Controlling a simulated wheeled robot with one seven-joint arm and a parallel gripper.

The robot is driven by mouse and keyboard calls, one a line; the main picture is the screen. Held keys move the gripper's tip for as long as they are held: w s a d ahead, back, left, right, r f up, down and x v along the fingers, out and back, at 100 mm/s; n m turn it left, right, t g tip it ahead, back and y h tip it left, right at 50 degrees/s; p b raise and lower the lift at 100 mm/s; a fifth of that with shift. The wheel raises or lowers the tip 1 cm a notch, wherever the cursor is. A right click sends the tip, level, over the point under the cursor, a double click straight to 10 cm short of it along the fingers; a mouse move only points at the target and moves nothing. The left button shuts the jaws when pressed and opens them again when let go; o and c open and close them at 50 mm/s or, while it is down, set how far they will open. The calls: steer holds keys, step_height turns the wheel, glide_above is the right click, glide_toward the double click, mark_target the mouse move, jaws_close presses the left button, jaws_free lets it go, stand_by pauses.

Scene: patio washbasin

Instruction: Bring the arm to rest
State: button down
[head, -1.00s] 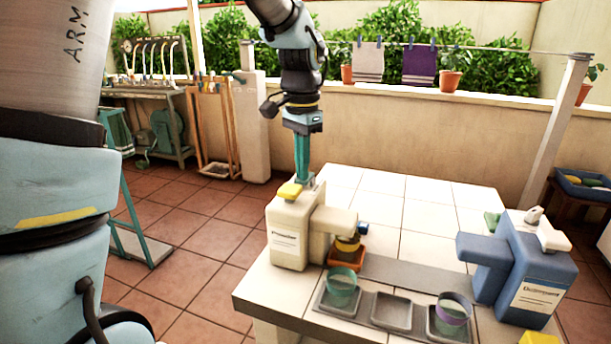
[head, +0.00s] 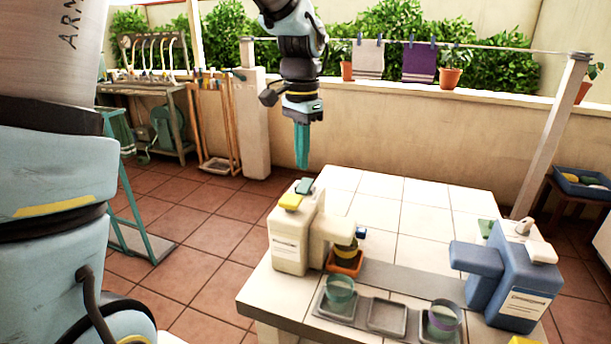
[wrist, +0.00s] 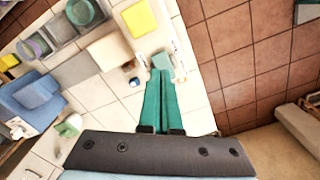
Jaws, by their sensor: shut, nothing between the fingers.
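My gripper (head: 302,166) has teal fingers that are shut and empty. It hangs pointing down above the back of the cream dispenser (head: 292,241), apart from it. In the wrist view the shut fingers (wrist: 164,74) point toward the cream dispenser (wrist: 108,50) with its yellow block (wrist: 139,18) on top. A small grey-green piece (head: 305,186) shows on the dispenser's top, just below the fingertips. The arm is bent, with its wrist above the tiled counter's far left side.
The tiled counter (head: 400,205) also bears a blue dispenser (head: 515,275), a teal cup (head: 340,292), a purple-banded cup (head: 442,318) and an orange holder (head: 345,262). A clothesline with towels (head: 419,63) runs behind. The floor (head: 215,225) left of the counter is open.

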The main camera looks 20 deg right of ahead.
steer(key=shift+r+p, duration=0.6)
steer(key=shift+r, duration=0.35)
steer(key=s+a+f+n, duration=0.1)
steer(key=a+n, duration=0.3)
steer(key=a, duration=0.6)
steer(key=s+a+f+n+t, duration=0.1)
steer(key=a+f+n, duration=0.2)
steer(key=a, duration=0.7)
steer(key=s+a+f+n, duration=0.2)
steer(key=a+n, duration=0.4)
steer(key=a, duration=0.4)
steer(key=shift+f+n+t, duration=0.3)
steer(key=shift+f, duration=0.25)
